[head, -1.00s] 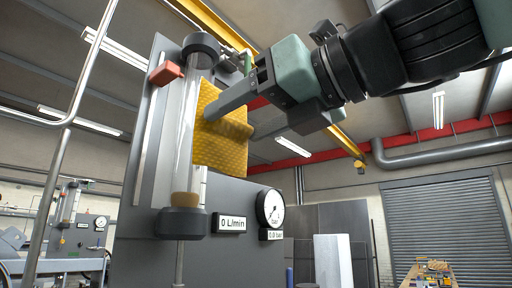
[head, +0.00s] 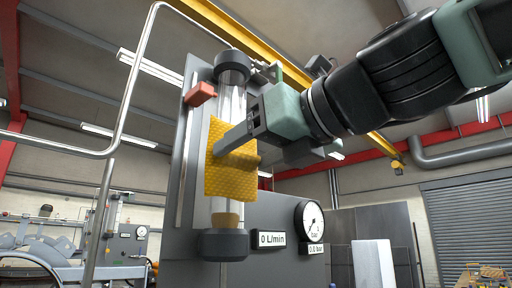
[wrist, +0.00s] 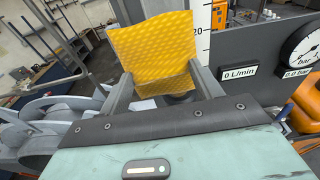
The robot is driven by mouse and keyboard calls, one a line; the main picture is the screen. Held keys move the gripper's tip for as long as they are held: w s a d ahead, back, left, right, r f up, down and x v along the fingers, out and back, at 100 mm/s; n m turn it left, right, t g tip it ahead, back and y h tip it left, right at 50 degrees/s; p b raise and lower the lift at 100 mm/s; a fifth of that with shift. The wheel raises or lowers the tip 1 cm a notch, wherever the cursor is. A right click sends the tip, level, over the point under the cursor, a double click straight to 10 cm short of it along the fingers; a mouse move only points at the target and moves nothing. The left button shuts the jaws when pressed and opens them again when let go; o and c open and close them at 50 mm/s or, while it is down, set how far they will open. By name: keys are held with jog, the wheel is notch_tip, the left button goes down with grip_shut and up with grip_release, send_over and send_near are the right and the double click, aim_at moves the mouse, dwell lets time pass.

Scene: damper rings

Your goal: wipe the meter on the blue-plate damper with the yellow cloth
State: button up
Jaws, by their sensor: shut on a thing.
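The yellow cloth (head: 228,182) has a honeycomb pattern and hangs spread from my gripper (head: 230,154), which is shut on it. It also shows between the fingers in the wrist view (wrist: 150,45). The meter (head: 231,98) is an upright clear tube with black end caps on a grey panel. The cloth is in front of the tube's middle and hides that part. I cannot tell whether it presses on the glass. An amber float (head: 225,219) shows low in the tube. No blue plate is clear in these views.
A red block (head: 201,93) juts out left of the tube. A "0 L/min" label (head: 271,239) and a round pressure gauge (head: 309,220) are at the lower right of the panel. A bent grey pipe (head: 122,120) runs at the left. Another station stands behind on the left.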

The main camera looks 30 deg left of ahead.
jog(key=shift+w+a+p, duration=0.2)
jog(key=shift+a+p, duration=0.25)
jog(key=shift+a, duration=0.25)
dwell(0.5)
